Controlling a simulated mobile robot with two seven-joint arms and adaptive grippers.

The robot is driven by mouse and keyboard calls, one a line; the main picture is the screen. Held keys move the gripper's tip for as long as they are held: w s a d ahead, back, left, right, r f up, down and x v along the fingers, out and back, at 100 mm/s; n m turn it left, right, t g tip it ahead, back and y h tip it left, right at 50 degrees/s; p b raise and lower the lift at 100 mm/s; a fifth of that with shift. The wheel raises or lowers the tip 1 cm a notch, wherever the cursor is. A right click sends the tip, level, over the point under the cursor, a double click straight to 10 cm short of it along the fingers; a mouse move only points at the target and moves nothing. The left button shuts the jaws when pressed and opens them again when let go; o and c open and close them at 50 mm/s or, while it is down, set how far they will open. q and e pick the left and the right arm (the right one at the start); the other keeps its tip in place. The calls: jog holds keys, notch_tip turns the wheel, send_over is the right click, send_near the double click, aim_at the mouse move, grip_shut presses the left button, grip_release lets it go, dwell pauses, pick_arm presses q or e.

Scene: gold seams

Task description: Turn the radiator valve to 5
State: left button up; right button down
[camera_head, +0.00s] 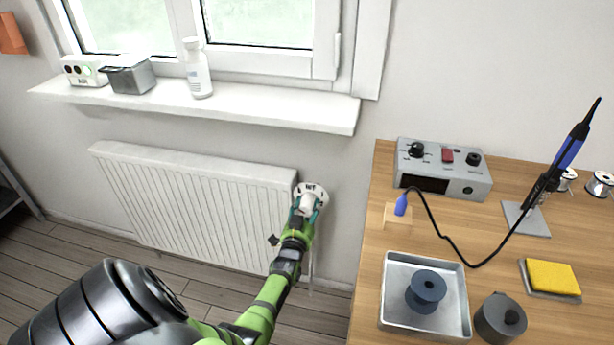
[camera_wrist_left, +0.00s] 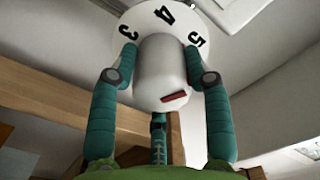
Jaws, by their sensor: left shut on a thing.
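The white radiator valve knob (camera_head: 306,202) sits at the right end of the white radiator (camera_head: 195,205), in front of a round white dial (camera_head: 311,188). In the left wrist view the dial (camera_wrist_left: 166,18) shows the numbers 3, 4 and 5, and the knob (camera_wrist_left: 158,70) has a red mark on its near face. I cannot tell which number the mark lines up with. My left gripper (camera_head: 308,206) is shut on the knob, with one teal finger on each side in the wrist view (camera_wrist_left: 160,62). My right gripper is not in view.
A wooden table (camera_head: 368,290) stands to the right with a soldering station (camera_head: 440,168), soldering iron (camera_head: 565,160), metal tray (camera_head: 392,322) and yellow sponge (camera_head: 552,276). The windowsill (camera_head: 240,108) above holds a bottle (camera_head: 198,70) and boxes. The floor before the radiator is clear.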

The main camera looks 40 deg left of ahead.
pick_arm(q)
jog(key=shift+s+f+m, duration=0.15)
jog(key=shift+f+m, duration=0.15)
jog(key=shift+m, duration=0.1)
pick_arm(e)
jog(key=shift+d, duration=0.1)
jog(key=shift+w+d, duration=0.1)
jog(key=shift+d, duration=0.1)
pick_arm(q)
jog(key=o, duration=1.1)
jog(key=shift+a+f, duration=0.1)
jog(key=shift+o, duration=0.2)
jog(key=shift+r, duration=0.2)
jog(key=v, duration=1.2)
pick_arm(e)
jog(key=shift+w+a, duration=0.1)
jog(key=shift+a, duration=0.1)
